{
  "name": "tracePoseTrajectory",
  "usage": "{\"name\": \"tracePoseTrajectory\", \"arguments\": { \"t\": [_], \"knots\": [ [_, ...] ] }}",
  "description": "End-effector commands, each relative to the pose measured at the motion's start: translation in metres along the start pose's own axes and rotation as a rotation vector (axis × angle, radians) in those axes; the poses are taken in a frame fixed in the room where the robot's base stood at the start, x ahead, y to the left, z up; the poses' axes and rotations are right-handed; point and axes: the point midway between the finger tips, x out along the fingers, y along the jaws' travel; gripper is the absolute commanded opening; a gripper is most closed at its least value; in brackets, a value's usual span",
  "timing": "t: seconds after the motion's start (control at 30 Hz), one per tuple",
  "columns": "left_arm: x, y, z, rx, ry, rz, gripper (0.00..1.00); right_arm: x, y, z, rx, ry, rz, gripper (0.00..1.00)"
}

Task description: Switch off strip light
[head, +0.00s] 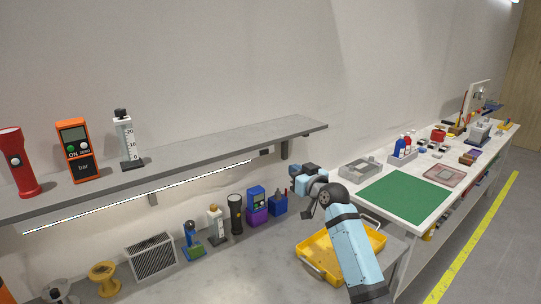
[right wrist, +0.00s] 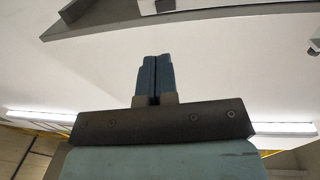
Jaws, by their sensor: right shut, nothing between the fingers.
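The strip light (head: 140,195) is a long thin bar under the front of the grey wall shelf. It looks bright white. A small dark box (head: 266,152), possibly its switch, sits under the shelf just beyond the light's right end. My right gripper (head: 294,171) is below and to the right of that box, apart from it, under the shelf's right part. In the right wrist view its blue fingers (right wrist: 155,75) are together and empty, pointing up the picture. My left gripper is not in view.
The shelf (head: 230,142) carries a red torch (head: 18,162), an orange meter (head: 78,150) and a white-and-black device (head: 126,140). Below stand several tools and a yellow tray (head: 318,265), partly behind my right arm. A bench with a green mat (head: 405,196) is at right.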

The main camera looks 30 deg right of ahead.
Motion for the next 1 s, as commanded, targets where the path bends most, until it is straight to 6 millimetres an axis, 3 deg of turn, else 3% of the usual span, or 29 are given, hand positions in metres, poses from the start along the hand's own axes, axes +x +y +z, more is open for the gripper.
{"name": "tracePoseTrajectory", "arguments": {
  "t": [0.17,0.6,0.8,1.0],
  "knots": [
    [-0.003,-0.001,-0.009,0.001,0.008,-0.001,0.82,0.021,0.0,-0.003,0.003,0.001,0.0,0.0],
    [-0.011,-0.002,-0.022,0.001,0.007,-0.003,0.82,0.111,-0.001,-0.003,0.003,0.0,-0.001,0.0],
    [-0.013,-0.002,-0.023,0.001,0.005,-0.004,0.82,0.133,-0.001,-0.001,0.002,0.0,-0.001,0.0],
    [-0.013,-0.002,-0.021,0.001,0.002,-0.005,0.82,0.138,-0.001,0.0,0.0,0.0,-0.001,0.0]
  ]
}}
